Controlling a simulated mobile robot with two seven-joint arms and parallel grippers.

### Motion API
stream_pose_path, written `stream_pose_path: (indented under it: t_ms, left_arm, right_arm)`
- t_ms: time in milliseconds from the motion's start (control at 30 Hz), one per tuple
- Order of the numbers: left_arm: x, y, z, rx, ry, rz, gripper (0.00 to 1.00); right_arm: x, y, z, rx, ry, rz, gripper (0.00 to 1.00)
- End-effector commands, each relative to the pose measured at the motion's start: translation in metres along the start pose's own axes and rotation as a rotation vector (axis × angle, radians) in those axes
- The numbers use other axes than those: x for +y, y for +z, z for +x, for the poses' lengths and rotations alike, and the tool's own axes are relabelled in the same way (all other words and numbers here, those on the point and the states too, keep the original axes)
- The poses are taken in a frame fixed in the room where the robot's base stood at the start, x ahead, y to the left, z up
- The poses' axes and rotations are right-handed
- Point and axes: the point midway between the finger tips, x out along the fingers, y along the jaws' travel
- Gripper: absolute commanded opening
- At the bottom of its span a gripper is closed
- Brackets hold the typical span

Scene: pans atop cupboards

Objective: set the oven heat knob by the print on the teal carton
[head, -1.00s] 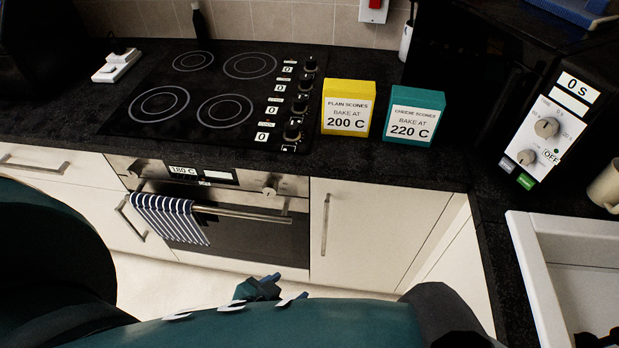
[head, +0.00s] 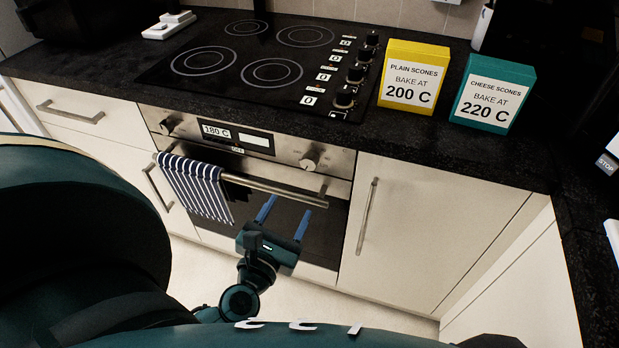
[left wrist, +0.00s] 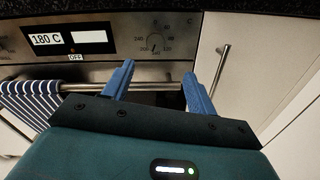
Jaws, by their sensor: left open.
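The teal carton (head: 493,93) stands on the worktop at the right and reads "CHEESE SCONES BAKE AT 220 C". The oven's right knob (head: 311,158) is on the steel panel; in the left wrist view this knob (left wrist: 153,42) has a ring of numbers, including 240, 60 and 120. The oven display (head: 216,131) reads 180 C, and a small label below it reads OFF in the left wrist view. My left gripper (head: 290,205) is open and empty, in front of the oven door, below the right knob. My right gripper is out of view.
A yellow carton (head: 412,78) reads "PLAIN SCONES BAKE AT 200 C". The oven door handle (head: 275,188) runs below the panel, with a striped towel (head: 196,187) on its left part. Another oven knob (head: 168,124) is at the panel's left. The hob (head: 262,50) is above.

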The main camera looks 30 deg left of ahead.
Motion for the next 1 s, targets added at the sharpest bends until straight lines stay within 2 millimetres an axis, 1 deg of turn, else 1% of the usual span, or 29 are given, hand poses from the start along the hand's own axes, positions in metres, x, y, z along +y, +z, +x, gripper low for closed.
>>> stream_pose_path:
  t_ms: [67, 167, 267, 500, 700, 833, 1000]
  left_arm:
    - [0.005, -0.003, 0.003, 0.004, 0.023, -0.049, 0.57]
    - [0.006, -0.001, 0.011, 0.004, 0.029, -0.064, 0.57]
    - [0.007, 0.001, 0.026, 0.002, 0.028, -0.062, 0.57]
    - [0.008, 0.000, 0.077, 0.002, 0.026, -0.059, 0.57]
    - [0.008, -0.002, 0.112, 0.004, 0.025, -0.057, 0.57]
    - [0.008, -0.002, 0.126, 0.004, 0.024, -0.057, 0.57]
    - [0.008, -0.003, 0.132, 0.005, 0.024, -0.057, 0.57]
  right_arm:
    - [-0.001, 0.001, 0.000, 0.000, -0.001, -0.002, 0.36]
    - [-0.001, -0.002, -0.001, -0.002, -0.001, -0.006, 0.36]
    - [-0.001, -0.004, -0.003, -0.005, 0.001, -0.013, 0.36]
    - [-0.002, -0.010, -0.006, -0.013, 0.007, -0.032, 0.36]
    - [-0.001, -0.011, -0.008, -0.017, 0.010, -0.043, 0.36]
    - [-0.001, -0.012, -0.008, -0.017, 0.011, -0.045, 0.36]
    - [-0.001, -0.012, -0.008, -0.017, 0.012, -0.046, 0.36]
